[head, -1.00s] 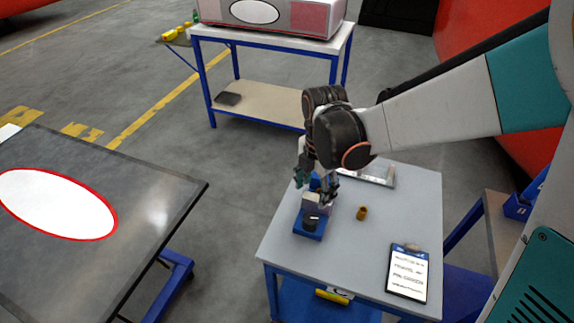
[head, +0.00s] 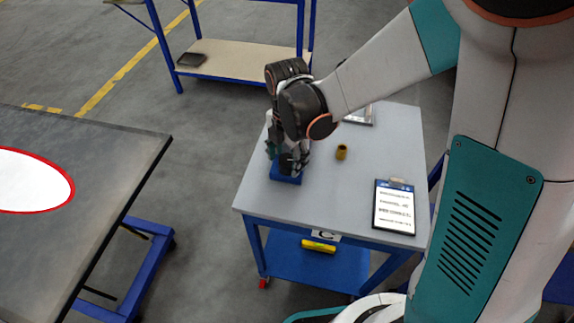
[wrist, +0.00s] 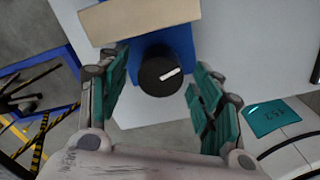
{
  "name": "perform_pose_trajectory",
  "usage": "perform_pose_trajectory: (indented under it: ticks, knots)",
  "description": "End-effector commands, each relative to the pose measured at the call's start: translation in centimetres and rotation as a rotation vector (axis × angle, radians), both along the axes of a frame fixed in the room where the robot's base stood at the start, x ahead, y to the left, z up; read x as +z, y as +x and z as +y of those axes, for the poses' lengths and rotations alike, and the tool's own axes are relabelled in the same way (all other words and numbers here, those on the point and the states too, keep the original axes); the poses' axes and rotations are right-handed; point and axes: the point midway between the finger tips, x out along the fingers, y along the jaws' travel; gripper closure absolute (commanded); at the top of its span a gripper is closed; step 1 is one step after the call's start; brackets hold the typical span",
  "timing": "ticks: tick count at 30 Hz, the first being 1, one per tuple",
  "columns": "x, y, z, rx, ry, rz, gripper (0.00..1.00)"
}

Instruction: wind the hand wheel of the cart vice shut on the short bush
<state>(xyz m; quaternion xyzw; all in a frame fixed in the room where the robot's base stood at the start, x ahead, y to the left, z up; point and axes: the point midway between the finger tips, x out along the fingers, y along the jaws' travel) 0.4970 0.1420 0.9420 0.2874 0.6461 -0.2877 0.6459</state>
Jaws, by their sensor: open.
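The blue cart vice (head: 287,180) stands on the grey cart top near its left edge, mostly covered by my gripper (head: 288,160). In the wrist view, its round black hand wheel (wrist: 158,77) with a white mark lies in front of the blue vice body (wrist: 172,38). A pale block (wrist: 135,22) crosses the top of that view. My gripper (wrist: 160,84) is open, its teal fingers on either side of the wheel with gaps showing. A small brass-coloured bush (head: 341,152) stands upright on the cart, right of the vice. Whether anything sits between the vice jaws is hidden.
A clipboard (head: 395,207) lies at the cart top's front right, and a metal tray (head: 358,115) at the back. A dark table (head: 120,160) stands to the left, across a floor gap. A blue-framed shelf cart (head: 235,64) stands behind.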

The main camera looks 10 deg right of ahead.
Motion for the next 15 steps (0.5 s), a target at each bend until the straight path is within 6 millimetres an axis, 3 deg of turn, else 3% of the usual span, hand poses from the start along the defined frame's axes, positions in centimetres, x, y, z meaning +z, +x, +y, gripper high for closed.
perform_pose_trajectory:
  ticks: [4, 14, 15]
  knots:
    - [-1.09, -0.03, -0.01, 0.000, 0.000, 0.000, 0.41]
    - [-1.19, -0.02, -0.01, 0.000, 0.000, 0.000, 0.41]
    - [-1.19, -0.02, -0.01, 0.000, 0.000, 0.000, 0.45]
